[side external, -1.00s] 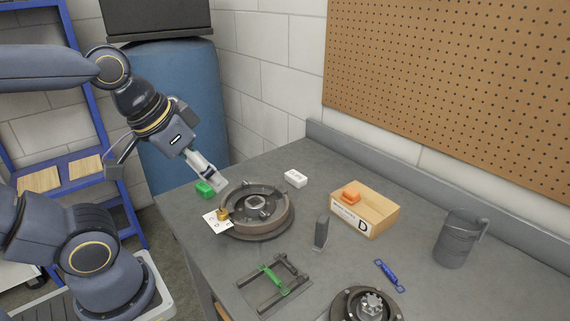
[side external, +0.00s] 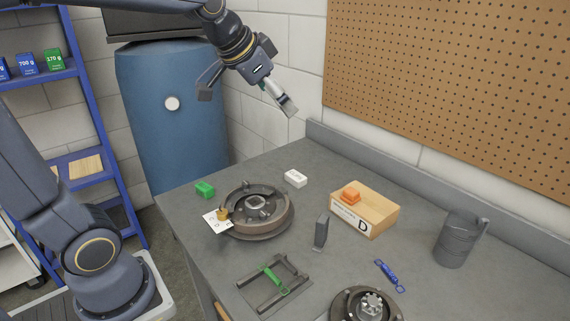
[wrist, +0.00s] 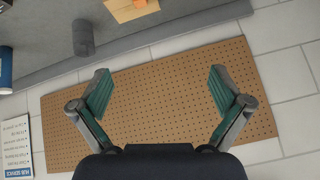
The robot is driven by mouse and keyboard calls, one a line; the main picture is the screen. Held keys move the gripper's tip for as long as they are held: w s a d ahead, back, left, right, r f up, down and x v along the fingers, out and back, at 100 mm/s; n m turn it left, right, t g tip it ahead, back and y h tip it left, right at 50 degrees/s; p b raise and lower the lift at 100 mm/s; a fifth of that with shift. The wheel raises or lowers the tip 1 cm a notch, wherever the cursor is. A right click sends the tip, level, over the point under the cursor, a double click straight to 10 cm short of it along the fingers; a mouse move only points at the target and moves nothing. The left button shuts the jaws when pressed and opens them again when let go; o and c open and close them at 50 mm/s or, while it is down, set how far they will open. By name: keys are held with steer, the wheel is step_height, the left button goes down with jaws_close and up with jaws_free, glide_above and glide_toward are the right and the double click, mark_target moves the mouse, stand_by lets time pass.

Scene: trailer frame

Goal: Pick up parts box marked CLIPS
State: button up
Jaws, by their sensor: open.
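No box with a readable CLIPS marking shows in either view. My gripper (side external: 288,106) is raised high above the back of the bench near the wall. In the wrist view my gripper (wrist: 160,76) is open and empty, with the pegboard (wrist: 160,110) behind its spread fingers. Part of a tan box (wrist: 133,8) shows at that view's top edge.
A shelf (side external: 58,160) stands at left.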

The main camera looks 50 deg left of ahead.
steer(key=w+a+f, duration=0.4)
steer(key=w+a, duration=0.2)
steer(key=w, duration=0.3)
steer(key=n+g, duration=0.3)
glide_above(293, 176)
steer(key=s, duration=0.3)
steer(key=shift+h, duration=0.3)
step_height(293, 176, down, 29)
steer(key=shift+f, duration=0.1)
steer(key=x, duration=0.5)
steer(key=shift+w+f, duration=0.15)
steer(key=shift+w, duration=0.2)
steer(key=c, duration=1.1)
